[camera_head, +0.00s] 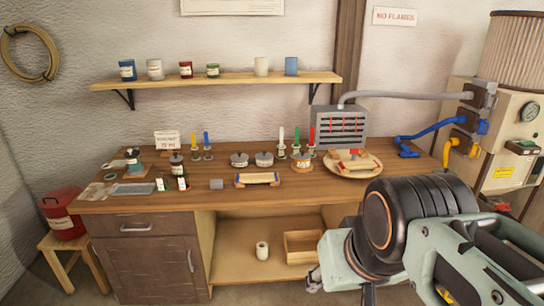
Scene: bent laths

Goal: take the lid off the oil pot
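Several small lidded pots stand on the wooden bench. Two grey pots with dark knobbed lids, a left one (239,160) and a right one (264,159), stand side by side near the middle. A third lidded pot (301,162) with an orange-brown lower part stands to their right, by the candles. A dark-lidded jar (177,164) stands further left. Their labels are too small to read, so I cannot tell which is the oil pot. All these lids look on. My gripper (313,280) shows only in part, low in front of the bench, away from the pots; its fingers are unclear.
Coloured candles (282,140) stand close behind the right pots. A wooden cradle (257,180) lies in front of the grey pots. A round board (338,170) and grey vented hood (340,127) are at right. A shelf (220,80) of cups hangs above. My arm covers the lower right.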

